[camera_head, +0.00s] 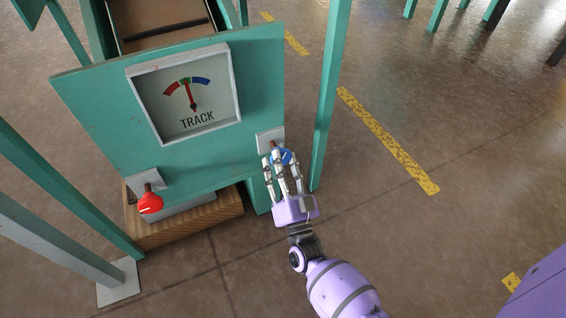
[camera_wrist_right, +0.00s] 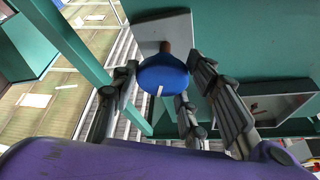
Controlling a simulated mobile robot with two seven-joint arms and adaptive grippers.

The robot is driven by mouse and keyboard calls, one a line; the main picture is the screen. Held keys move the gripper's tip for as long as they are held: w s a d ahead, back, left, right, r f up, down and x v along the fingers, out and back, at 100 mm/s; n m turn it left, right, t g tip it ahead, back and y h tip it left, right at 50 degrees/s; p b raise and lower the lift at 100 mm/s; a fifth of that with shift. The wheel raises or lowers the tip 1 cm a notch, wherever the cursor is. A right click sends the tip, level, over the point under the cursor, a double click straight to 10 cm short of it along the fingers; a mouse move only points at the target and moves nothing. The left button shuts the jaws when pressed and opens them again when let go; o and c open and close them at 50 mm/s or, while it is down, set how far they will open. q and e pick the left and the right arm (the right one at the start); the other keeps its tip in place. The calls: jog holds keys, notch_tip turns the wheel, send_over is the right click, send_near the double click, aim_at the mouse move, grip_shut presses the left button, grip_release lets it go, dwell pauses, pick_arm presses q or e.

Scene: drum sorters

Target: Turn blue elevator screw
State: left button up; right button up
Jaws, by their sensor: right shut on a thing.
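The blue elevator screw (camera_head: 285,156) is a round blue knob with a white mark on a short brown shaft. It sticks out from a grey plate at the lower right of the teal panel (camera_head: 110,110). My right gripper (camera_head: 281,168) has its fingers around the knob and is shut on it. In the right wrist view the blue knob (camera_wrist_right: 163,73) sits between the fingers (camera_wrist_right: 165,100), its white mark near the lower edge. The fingers partly hide the knob in the head view. My left gripper is not in view.
A red knob (camera_head: 150,204) sits on the panel's lower left. A TRACK gauge (camera_head: 187,94) is above, its red needle pointing up near the green band. A teal post (camera_head: 328,100) stands just right of the blue knob. Floor with yellow stripes (camera_head: 385,138) is open at right.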

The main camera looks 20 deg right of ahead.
jog(key=o, duration=1.1)
jog(key=shift+d+r, duration=0.15)
jog(key=shift+d, duration=0.15)
jog(key=shift+a, duration=0.1)
jog(key=shift+s+a, duration=0.1)
jog(key=shift+s+f, duration=0.3)
jog(key=shift+s, duration=0.05)
jog(key=v, duration=0.6)
jog(key=shift+s, duration=0.2)
